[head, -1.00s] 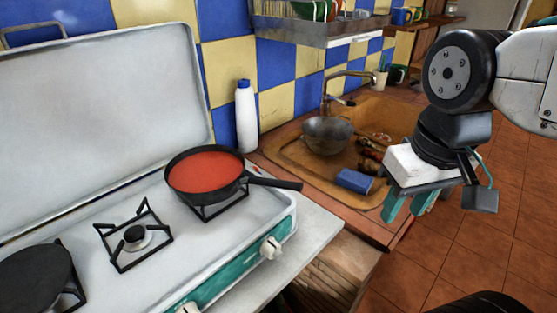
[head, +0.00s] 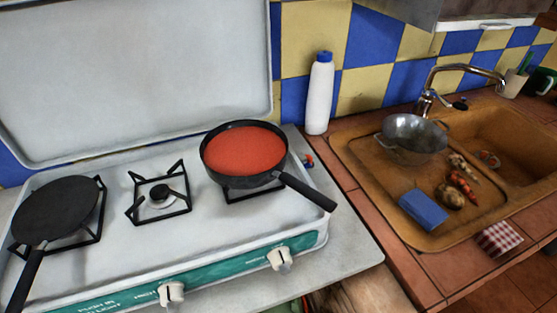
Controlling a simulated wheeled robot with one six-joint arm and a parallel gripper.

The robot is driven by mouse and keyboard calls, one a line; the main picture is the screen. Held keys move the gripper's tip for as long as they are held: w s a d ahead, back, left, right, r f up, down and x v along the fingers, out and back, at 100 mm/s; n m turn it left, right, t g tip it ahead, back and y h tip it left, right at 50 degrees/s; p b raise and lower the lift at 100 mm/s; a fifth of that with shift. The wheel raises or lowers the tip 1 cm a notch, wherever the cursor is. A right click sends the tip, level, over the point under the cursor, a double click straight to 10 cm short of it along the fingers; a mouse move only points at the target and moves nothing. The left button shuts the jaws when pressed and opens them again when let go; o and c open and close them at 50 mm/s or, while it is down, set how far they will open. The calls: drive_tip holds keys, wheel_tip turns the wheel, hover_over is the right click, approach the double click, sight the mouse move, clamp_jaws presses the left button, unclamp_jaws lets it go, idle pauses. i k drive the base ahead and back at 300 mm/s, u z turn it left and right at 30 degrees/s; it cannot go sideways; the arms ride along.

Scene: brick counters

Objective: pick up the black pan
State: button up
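A black pan (head: 245,150) filled with red sauce sits on the right burner of the white camping stove (head: 215,235). Its black handle (head: 308,192) points to the lower right, past the stove's edge. A second black pan (head: 55,208), flat and empty, sits on the left burner, its handle pointing down toward the front left. My gripper is not in the head view now.
The middle burner (head: 160,197) is free. A white bottle with a blue cap (head: 319,95) stands behind the sink's left edge. The sink (head: 365,172) holds a metal colander (head: 413,138), a blue sponge (head: 423,209) and some vegetables (head: 460,185). The stove's raised lid (head: 130,75) stands at the back.

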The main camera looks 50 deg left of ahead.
sight(243, 154)
drive_tip(key=k, duration=0.85)
drive_tip(key=u, duration=1.2)
